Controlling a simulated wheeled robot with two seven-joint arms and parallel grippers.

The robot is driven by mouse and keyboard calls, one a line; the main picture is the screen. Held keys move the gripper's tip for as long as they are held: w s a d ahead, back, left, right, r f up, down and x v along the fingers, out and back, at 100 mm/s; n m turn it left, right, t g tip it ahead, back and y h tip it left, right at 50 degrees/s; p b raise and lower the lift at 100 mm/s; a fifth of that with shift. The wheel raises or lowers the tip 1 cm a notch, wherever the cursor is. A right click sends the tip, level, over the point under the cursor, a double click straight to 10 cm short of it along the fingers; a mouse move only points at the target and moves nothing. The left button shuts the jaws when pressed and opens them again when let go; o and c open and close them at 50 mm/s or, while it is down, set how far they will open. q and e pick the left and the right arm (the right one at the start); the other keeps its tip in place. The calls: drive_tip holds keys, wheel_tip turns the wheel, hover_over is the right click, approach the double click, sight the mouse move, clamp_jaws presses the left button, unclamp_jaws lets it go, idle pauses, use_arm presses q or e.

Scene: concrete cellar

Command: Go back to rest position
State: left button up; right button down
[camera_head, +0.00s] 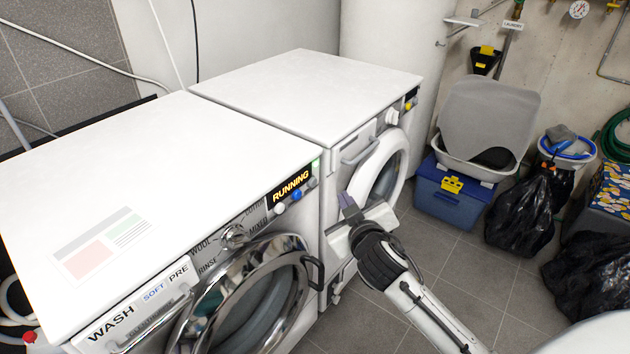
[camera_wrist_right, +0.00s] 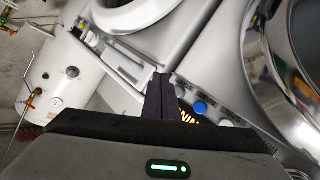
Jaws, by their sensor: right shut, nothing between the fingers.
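My right gripper (camera_head: 347,203) is in front of the washing machines, near the gap between them. Its dark fingers are together with nothing between them, and they also show in the right wrist view (camera_wrist_right: 160,98). The near washing machine (camera_head: 150,190) has a lit display (camera_head: 290,184) reading RUNNING and a chrome-rimmed round door (camera_head: 245,300) that looks shut. In the right wrist view, the blue button (camera_wrist_right: 200,107) and part of the lit text show just beyond my fingertips; I cannot tell whether they touch the panel. My left gripper is in neither view.
A second white machine (camera_head: 310,90) with a white round door (camera_head: 380,165) stands behind the first. A blue box (camera_head: 452,196) with a grey litter tray on top and black bags (camera_head: 520,215) stand at the right. Tiled floor (camera_head: 440,240) is clear between.

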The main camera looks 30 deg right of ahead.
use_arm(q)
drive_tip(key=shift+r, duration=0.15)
use_arm(e)
drive_tip(key=shift+s+d, duration=0.25)
drive_tip(key=shift+s, duration=0.25)
drive_tip(key=shift+a, duration=0.1)
